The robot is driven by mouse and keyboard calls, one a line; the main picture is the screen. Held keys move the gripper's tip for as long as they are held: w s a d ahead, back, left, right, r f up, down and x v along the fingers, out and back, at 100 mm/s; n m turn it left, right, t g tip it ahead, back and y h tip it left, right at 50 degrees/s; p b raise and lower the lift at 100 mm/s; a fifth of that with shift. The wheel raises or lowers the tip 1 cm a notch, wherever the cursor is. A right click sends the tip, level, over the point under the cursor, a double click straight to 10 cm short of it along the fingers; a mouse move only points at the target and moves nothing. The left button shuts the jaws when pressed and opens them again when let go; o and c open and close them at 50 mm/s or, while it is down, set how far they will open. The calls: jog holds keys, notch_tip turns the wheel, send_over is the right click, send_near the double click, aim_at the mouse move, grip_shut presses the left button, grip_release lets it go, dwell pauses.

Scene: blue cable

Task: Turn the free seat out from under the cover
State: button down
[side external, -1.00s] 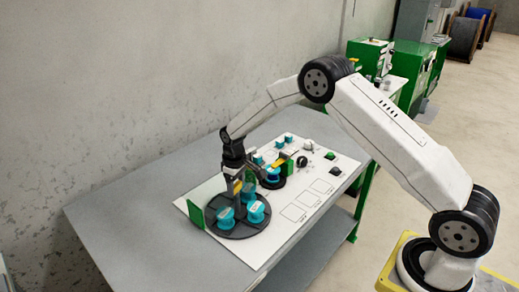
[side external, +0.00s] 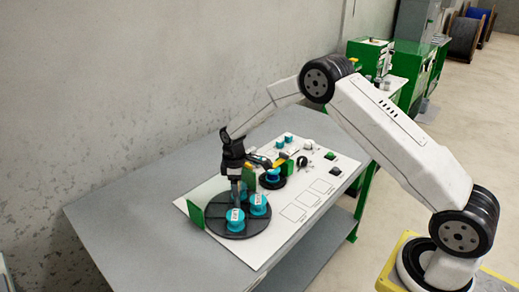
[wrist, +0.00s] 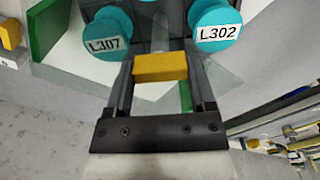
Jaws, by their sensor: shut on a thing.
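A dark round turntable (side external: 252,227) stands on the white board and carries teal spools. In the side view, one labelled spool (side external: 236,218) is at its front and another (side external: 258,203) at its right. The wrist view shows spools labelled L307 (wrist: 107,35) and L302 (wrist: 214,26). My gripper (wrist: 160,72) is shut on a yellow block (wrist: 160,67), with a finger on each side, over the turntable. A clear sheet, seemingly the cover (wrist: 215,80), shows faintly beside the fingers. I cannot make out the free seat.
Green uprights stand at the turntable's left (side external: 197,217) and back right (side external: 249,181). A smaller dark turntable (side external: 272,182) with a teal spool lies behind. Further teal spools and knobs are at the board's back. The grey table (side external: 130,215) is clear at left.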

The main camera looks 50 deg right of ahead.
jog(key=shift+n, duration=12.3)
grip_release()
jog(key=shift+r, duration=0.15)
jog(key=shift+r, duration=3.85)
